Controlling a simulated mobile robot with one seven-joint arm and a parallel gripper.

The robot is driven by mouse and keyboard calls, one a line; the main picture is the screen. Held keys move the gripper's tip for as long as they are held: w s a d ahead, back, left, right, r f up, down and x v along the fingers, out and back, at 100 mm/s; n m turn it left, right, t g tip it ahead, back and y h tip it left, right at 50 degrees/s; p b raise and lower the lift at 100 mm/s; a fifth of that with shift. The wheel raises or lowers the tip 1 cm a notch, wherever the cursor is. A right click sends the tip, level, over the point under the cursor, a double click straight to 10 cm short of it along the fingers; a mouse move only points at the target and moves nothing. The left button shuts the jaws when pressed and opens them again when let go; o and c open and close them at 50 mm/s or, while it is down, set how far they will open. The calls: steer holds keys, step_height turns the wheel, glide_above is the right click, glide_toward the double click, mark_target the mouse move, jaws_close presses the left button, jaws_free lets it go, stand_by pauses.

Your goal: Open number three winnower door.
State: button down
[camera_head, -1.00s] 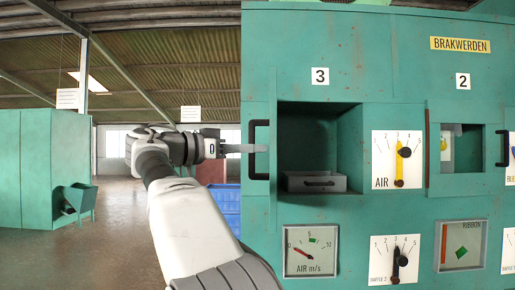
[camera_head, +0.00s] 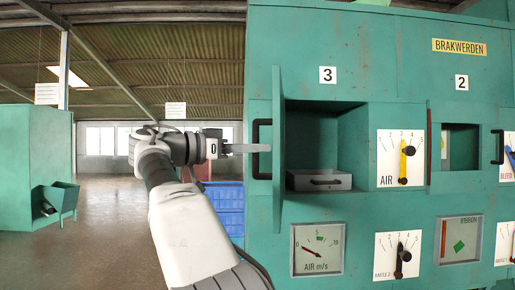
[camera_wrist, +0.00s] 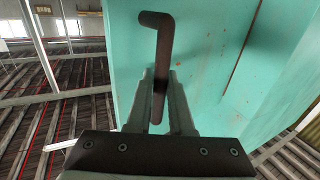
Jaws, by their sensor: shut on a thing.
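The number three door (camera_head: 278,170) is a teal panel standing out from the left side of its opening, seen nearly edge-on and swung wide. Its black bar handle (camera_head: 256,128) is on the face turned left. My gripper (camera_head: 262,148) reaches in from the left and is shut on this handle. In the wrist view, the fingers (camera_wrist: 160,98) close around the lower part of the dark handle (camera_wrist: 163,40), with the teal door face (camera_wrist: 200,60) behind it. The "3" label (camera_head: 327,74) is above the open compartment (camera_head: 325,135). A grey drawer (camera_head: 318,180) sits inside.
Right of the opening are an AIR lever dial (camera_head: 401,157) and the number two opening (camera_head: 460,147). An air gauge (camera_head: 317,249) is below. Blue crates (camera_head: 224,208) stand behind my arm. Open floor (camera_head: 110,225) lies to the left.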

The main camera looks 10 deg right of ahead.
steer(key=shift+w+f, duration=0.1)
stand_by(0.4)
steer(key=c, duration=0.8)
jaws_free()
steer(key=p+v, duration=0.4)
steer(key=v, duration=1.3)
steer(key=shift+a, duration=0.25)
